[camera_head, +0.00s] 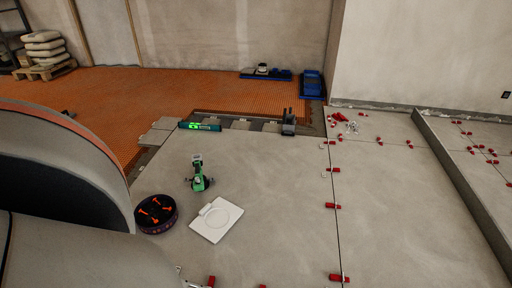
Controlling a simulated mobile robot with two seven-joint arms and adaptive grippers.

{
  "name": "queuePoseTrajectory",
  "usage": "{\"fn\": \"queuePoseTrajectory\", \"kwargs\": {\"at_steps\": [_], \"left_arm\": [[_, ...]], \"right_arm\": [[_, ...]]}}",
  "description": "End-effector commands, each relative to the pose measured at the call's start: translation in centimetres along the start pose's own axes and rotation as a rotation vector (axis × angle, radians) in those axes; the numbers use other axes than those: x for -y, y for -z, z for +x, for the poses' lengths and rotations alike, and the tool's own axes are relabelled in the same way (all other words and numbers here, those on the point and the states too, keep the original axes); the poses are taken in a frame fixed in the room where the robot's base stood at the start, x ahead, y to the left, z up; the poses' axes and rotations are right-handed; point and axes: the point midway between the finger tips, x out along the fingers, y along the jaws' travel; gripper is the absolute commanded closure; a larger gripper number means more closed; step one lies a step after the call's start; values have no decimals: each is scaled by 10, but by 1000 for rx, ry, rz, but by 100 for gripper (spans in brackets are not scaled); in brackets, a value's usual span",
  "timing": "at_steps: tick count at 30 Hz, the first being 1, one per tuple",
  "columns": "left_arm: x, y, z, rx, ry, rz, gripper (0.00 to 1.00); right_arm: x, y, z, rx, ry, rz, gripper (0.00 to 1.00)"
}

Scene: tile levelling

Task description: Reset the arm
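A large grey curved part (60,165) fills the lower left of the head view. It looks like a link of my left arm, close to the camera. It hides part of the floor behind it. Neither of my grippers shows in this view, so I cannot see their fingers or whether they hold anything. No part of my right arm is clearly visible.
On the tiles are a green tool (198,178), a dark round bucket (156,214) with orange items and a white panel (216,220). A green level (200,127) lies farther back. Red clips (332,206) line the joints. A raised ledge (455,185) runs at right.

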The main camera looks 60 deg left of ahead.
Motion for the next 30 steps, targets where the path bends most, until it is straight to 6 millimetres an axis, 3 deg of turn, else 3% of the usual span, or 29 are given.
{"fn": "queuePoseTrajectory", "kwargs": {"at_steps": [1, 2, 6, 7, 9, 20, 21, 22, 30], "left_arm": [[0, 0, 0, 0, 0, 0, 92], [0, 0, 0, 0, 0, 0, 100], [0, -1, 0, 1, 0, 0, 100], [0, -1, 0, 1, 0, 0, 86], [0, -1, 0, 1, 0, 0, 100], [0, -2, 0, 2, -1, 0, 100], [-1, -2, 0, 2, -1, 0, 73], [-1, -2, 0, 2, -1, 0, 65], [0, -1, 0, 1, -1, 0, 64]], "right_arm": [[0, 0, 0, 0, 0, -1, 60], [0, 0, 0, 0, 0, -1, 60], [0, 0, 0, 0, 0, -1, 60], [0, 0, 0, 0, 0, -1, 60], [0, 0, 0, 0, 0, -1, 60], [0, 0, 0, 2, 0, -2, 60], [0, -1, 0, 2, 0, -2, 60], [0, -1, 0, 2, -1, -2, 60], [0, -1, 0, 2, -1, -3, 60]]}}
